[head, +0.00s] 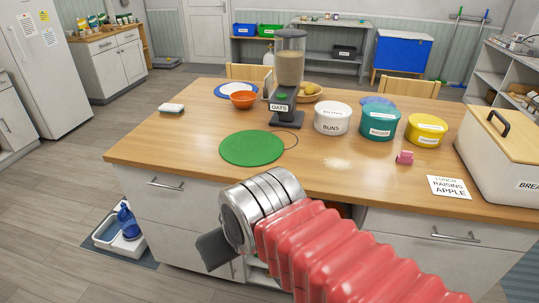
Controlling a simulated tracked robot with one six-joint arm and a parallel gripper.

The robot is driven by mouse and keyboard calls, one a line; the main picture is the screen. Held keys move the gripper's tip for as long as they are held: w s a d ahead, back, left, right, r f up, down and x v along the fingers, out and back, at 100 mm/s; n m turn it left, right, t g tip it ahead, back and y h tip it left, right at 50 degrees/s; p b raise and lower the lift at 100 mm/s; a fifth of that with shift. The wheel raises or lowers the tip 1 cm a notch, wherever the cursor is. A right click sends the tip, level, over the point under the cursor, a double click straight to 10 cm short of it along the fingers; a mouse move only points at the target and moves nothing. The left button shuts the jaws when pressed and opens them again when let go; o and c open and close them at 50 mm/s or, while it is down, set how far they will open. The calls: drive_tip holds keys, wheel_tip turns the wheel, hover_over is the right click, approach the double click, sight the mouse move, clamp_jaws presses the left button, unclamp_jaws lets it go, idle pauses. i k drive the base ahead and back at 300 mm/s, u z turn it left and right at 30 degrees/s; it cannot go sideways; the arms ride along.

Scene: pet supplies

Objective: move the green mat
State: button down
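The green mat (251,149) is a flat round disc lying on the wooden table top, left of the middle. A thin dark loop lies at its right edge. My gripper (212,252) is in front of the table, nearer to me and below the mat in the picture, apart from it. One dark grey finger part shows at the end of the silver wrist. The rest of the gripper is hidden, so I cannot tell whether it is open.
An oats dispenser (287,80) stands just behind the mat, with an orange bowl (243,99) to its left. Round tins, including a white one (332,118), stand to the right. Spilled crumbs (337,164) and a note (449,187) lie near the front. The table's left front is clear.

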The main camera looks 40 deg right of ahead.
sight(248, 147)
drive_tip(key=z, duration=0.05)
drive_tip(key=i, duration=1)
drive_tip(key=u, duration=0.05)
